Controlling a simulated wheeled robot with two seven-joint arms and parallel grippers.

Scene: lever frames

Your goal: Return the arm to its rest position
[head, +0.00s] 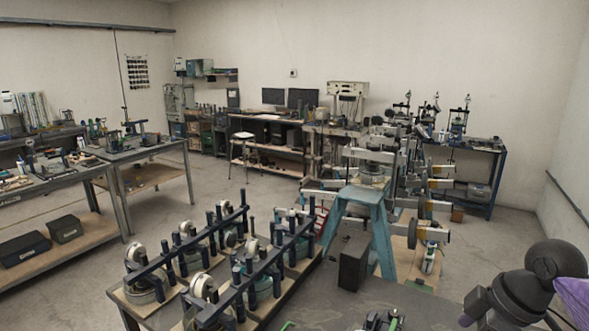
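Part of my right arm (530,285) shows at the lower right, with dark rounded joints and a purple section at the picture's edge. It is bent and reaches down and left over a dark grey surface. No fingers of my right gripper can be made out. My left arm and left gripper do not show.
A dark grey surface (345,306) lies at the bottom, with a small dark item (382,320) cut off by the edge. Left of it stand blue lever frames (215,262). A blue stand (340,222) and dark box (354,262) are beyond. Open floor (200,210) lies at middle left.

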